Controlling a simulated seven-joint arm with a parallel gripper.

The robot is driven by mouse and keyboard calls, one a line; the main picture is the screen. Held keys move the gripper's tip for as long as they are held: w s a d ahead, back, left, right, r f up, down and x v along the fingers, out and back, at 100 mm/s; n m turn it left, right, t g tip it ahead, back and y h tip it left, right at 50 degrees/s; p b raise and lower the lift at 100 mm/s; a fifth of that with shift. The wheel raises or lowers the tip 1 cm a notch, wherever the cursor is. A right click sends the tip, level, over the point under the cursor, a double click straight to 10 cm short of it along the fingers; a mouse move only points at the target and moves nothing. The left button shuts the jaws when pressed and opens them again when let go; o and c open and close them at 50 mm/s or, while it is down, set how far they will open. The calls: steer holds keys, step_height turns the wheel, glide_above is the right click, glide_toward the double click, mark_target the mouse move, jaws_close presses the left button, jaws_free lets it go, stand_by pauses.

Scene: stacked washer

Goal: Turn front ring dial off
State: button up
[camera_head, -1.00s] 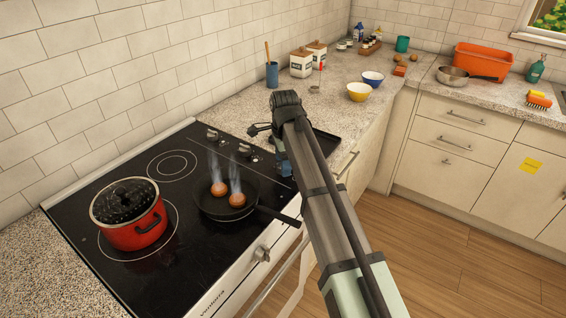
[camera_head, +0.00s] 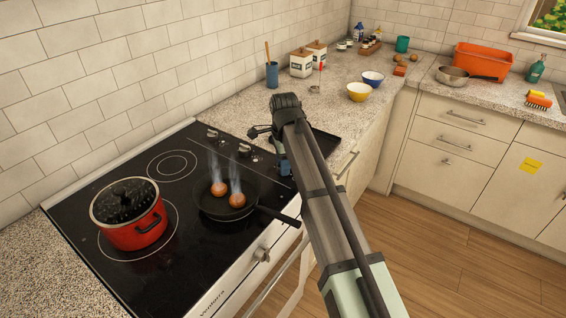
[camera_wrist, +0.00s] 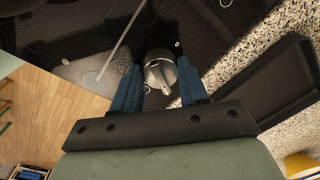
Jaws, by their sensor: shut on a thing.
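A round silver dial (camera_wrist: 160,72) with a raised bar handle stands on the black cooktop, close to the cooktop's edge. It sits between the two blue fingers of my gripper (camera_wrist: 158,82) in the wrist view, and the gripper is shut on it. The bar of the dial points down and slightly right in that view. In the head view my gripper (camera_head: 270,150) is over the right end of the cooktop (camera_head: 95,258), and my arm hides the held dial. Two other dials (camera_head: 212,135) (camera_head: 245,150) show along the cooktop's right side.
A dark pan (camera_head: 215,207) with two steaming round orange-brown items and a red pot (camera_head: 137,232) stand on the cooktop. A black tray (camera_wrist: 270,85) lies on the speckled counter next to my gripper. Bowls and jars stand farther back.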

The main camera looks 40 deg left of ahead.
stand_by(0.3)
steer(key=n, duration=0.5)
steer(key=shift+n, duration=0.4)
steer(key=n, duration=0.6)
steer(key=shift+w+g, duration=0.1)
steer(key=shift+g, duration=0.3)
steer(key=n, duration=0.6)
steer(key=shift+a+n, duration=0.1)
steer(key=shift+n, duration=0.2)
steer(key=n, duration=0.5)
steer(key=shift+g, duration=0.3)
steer(key=shift+n, duration=0.4)
steer(key=o, duration=1)
